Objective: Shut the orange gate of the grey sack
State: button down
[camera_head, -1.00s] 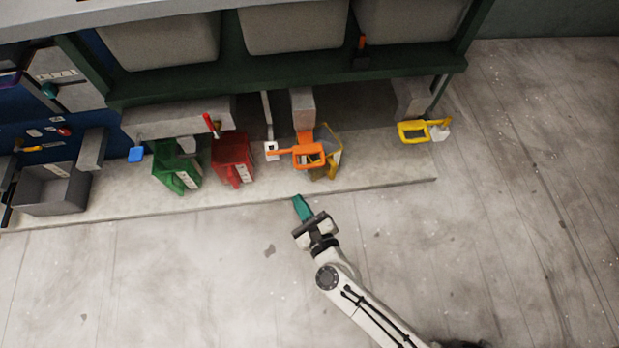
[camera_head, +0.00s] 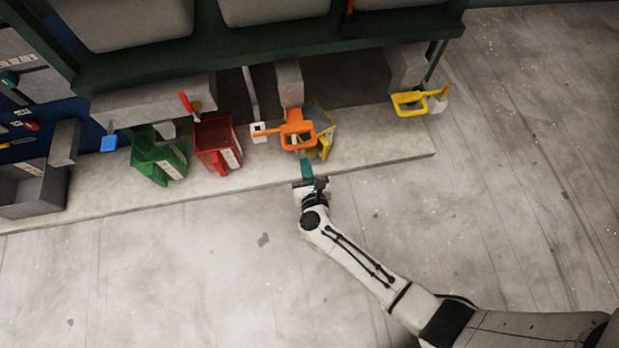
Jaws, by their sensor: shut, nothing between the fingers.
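The orange gate (camera_head: 297,134), a flat piece with a square loop, sticks out below a grey chute block (camera_head: 290,84) at the front of the rack. The grey sack (camera_head: 274,8) above is cut off by the top edge; I cannot tell surely which sack the gate serves. My gripper (camera_head: 306,168), with teal fingers, is shut and empty. It points up the picture just below the orange loop, seemingly close to it. I cannot tell whether they touch. A clear yellow-edged bin (camera_head: 325,147) stands partly hidden behind the gate.
A red bin (camera_head: 218,146) and a green bin (camera_head: 158,158) stand left on the pale slab (camera_head: 380,152). A yellow gate (camera_head: 408,104) sticks out at right. A dark green beam (camera_head: 250,62) runs above. The floor in front is clear.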

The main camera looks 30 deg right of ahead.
aim_at(298, 132)
jog(key=b+x, duration=0.1)
jog(key=x, duration=0.3)
jog(key=shift+w, duration=0.1)
jog(key=x, duration=0.1)
jog(key=b+x, duration=0.1)
jog(key=x, duration=0.1)
jog(key=r+b+x, duration=0.1)
jog(key=x, duration=0.1)
jog(key=shift+w+d, duration=0.1)
jog(key=shift+w+r, duration=0.15)
dwell(0.3)
